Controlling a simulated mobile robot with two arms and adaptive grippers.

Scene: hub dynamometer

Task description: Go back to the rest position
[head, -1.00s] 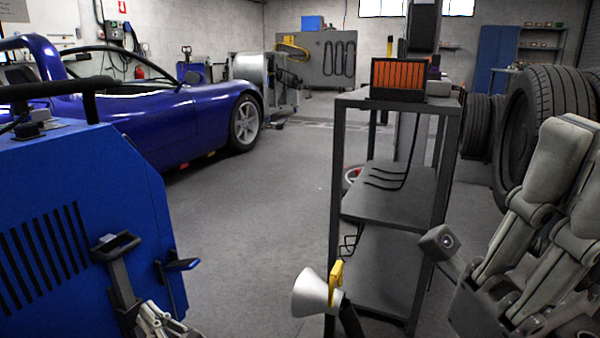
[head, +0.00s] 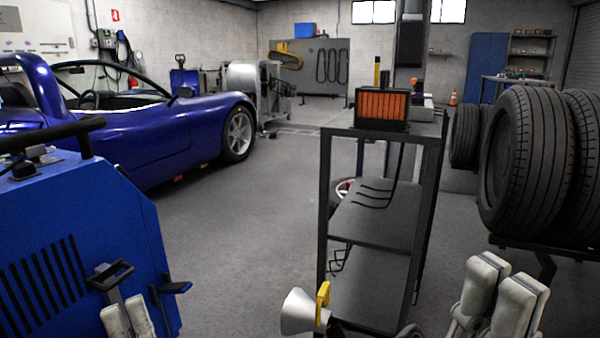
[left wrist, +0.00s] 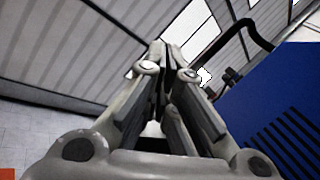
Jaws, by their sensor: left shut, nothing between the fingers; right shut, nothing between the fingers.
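My left gripper (head: 127,302) is at the bottom left of the head view, in front of the blue machine. Its pale fingers point upward. In the left wrist view the same gripper (left wrist: 166,60) has its fingers together at the tips, with nothing between them, and points toward the ceiling. My right gripper (head: 506,275) is at the bottom right of the head view, below the tyres. Its pale fingers point upward and hold nothing; their lower parts are cut off by the frame edge. Neither gripper appears to touch anything.
A blue slotted machine (head: 75,245) stands close on the left; it also shows in the left wrist view (left wrist: 275,110). A dark shelf cart (head: 375,218) stands ahead, with an orange-fronted box (head: 382,105) on top. Open floor (head: 240,220) lies between machine and cart.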

